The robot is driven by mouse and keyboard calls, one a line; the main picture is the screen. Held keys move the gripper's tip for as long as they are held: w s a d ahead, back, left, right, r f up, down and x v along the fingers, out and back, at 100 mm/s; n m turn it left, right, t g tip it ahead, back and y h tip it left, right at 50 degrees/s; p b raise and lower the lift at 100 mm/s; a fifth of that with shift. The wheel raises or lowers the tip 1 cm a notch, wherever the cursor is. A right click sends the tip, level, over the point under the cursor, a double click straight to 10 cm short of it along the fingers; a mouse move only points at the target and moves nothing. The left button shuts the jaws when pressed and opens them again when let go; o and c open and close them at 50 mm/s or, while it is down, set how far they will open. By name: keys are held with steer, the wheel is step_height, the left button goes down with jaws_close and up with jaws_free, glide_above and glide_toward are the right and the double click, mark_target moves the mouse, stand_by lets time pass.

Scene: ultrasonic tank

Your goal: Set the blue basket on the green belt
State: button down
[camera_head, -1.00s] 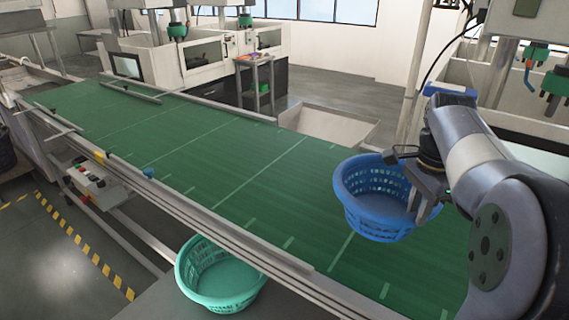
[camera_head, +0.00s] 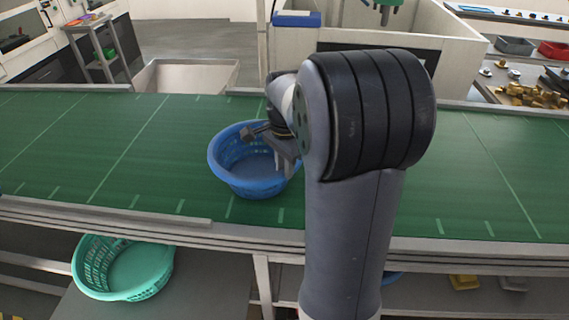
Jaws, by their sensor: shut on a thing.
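The blue basket (camera_head: 238,178) is round with slotted sides and appears upright and empty. It is over the green belt (camera_head: 120,150), near the belt's front half. I cannot tell whether its base touches the belt. My gripper (camera_head: 290,160) is shut on the basket's right rim. My arm hides part of the basket's right side and the belt behind it.
A green basket (camera_head: 120,268) sits on a lower shelf below the belt's front rail (camera_head: 110,217). White tanks (camera_head: 400,45) stand behind the belt. Brass parts (camera_head: 530,94) and a red bin (camera_head: 555,50) are at the back right. The belt is clear on both sides.

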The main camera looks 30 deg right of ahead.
steer(key=c, duration=1.7)
jaws_free()
steer(key=shift+f, duration=0.15)
steer(key=o, duration=0.4)
steer(key=shift+o, duration=0.2)
step_height(320, 180, up, 12)
steer(key=shift+r, duration=0.2)
steer(key=shift+f, duration=0.15)
